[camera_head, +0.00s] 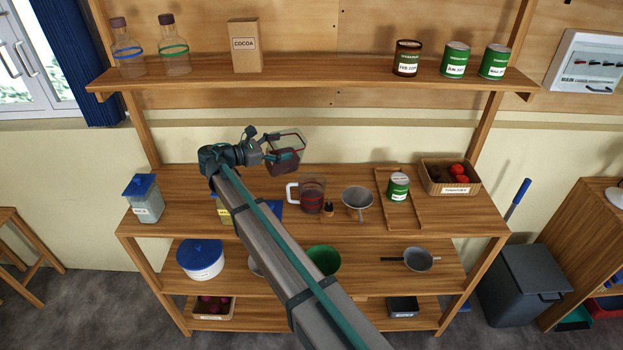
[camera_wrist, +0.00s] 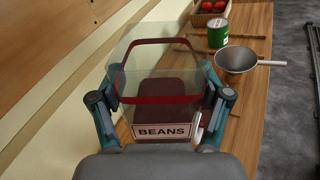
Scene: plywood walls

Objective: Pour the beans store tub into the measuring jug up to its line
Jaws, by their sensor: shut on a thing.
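My gripper (camera_head: 278,158) is shut on the beans store tub (camera_head: 285,160), a clear tub with a red band and dark red-brown beans low inside. In the wrist view the tub (camera_wrist: 160,92) sits between both fingers, its BEANS label facing the camera. It is held in the air above the table's back, looking near upright or slightly tilted. The measuring jug (camera_head: 312,194), clear with a white handle and reddish marking, stands on the table below and a little right of the tub. The tub mostly hides the jug in the wrist view.
A green can (camera_head: 398,187) and a tomato crate (camera_head: 451,178) are farther right. A blue-lidded jar (camera_head: 144,200) stands at left. A shelf (camera_head: 310,82) runs above.

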